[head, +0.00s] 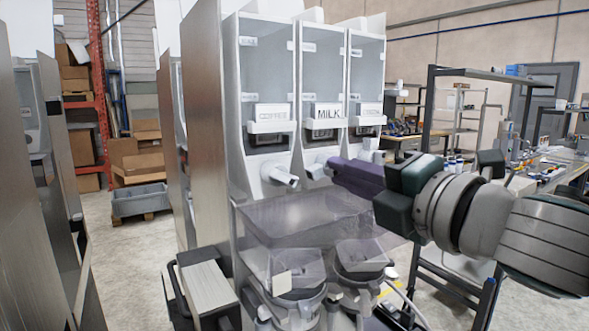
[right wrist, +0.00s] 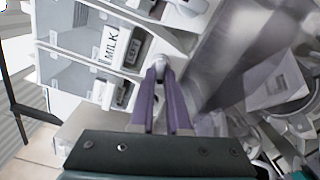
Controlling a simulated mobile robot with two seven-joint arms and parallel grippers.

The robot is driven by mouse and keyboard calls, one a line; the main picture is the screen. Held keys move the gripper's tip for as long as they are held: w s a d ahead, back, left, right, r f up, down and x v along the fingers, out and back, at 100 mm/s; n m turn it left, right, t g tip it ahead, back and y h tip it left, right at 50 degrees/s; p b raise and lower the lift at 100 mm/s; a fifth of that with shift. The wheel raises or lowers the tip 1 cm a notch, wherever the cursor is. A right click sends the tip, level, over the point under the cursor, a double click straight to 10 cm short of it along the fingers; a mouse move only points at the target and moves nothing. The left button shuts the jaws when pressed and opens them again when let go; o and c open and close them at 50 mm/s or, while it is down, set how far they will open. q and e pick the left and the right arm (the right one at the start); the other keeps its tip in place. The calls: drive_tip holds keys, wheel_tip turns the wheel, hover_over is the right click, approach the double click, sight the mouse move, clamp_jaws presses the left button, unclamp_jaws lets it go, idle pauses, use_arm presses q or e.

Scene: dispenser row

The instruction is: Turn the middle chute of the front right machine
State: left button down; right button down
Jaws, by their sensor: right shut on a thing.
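The front right machine (head: 262,70) is a row of three white dispensers with clear fronts. The middle one carries the label MILK (head: 328,111). Its white chute (head: 317,166) sticks out below the label. My right gripper (head: 338,166) reaches in from the right, its purple fingers at this chute and partly hiding it. In the right wrist view the fingers (right wrist: 159,80) are shut on the end of the chute (right wrist: 159,62). The left chute (head: 280,175) points down to the right. My left gripper is not in view.
A clear tray (head: 305,217) sits below the chutes, with round containers (head: 297,290) under it. A tall metal panel (head: 205,120) stands close on the left. A dark-framed rack (head: 430,120) and workbenches (head: 550,165) are at the right. Bare floor shows at the left.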

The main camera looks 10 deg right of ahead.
drive_tip(key=shift+n, duration=1.1)
drive_tip(key=c, duration=0.9)
unclamp_jaws()
drive_tip(key=shift+f, duration=0.1)
drive_tip(key=shift+b+v, duration=1.5)
drive_tip(key=shift+v, duration=3.45)
